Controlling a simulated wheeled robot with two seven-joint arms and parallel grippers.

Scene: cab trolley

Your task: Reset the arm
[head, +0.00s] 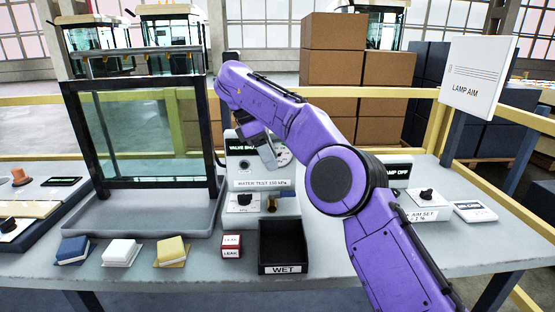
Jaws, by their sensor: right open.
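My right arm, purple, reaches in from the lower right and bends over the bench. My right gripper (266,150) points down in front of the water test box (243,165), which it partly covers. Its jaws are open, and I see nothing between them. It is above and behind the black tray labelled WET (284,268), apart from it. My left gripper is not in view.
A framed glass pane (145,135) stands in a grey tray (140,218). Blue (74,249), white (121,252) and yellow (171,251) blocks and LEAK blocks (231,246) line the front. A LAMP AIM sign (478,75) stands right. Cardboard boxes (333,65) are behind.

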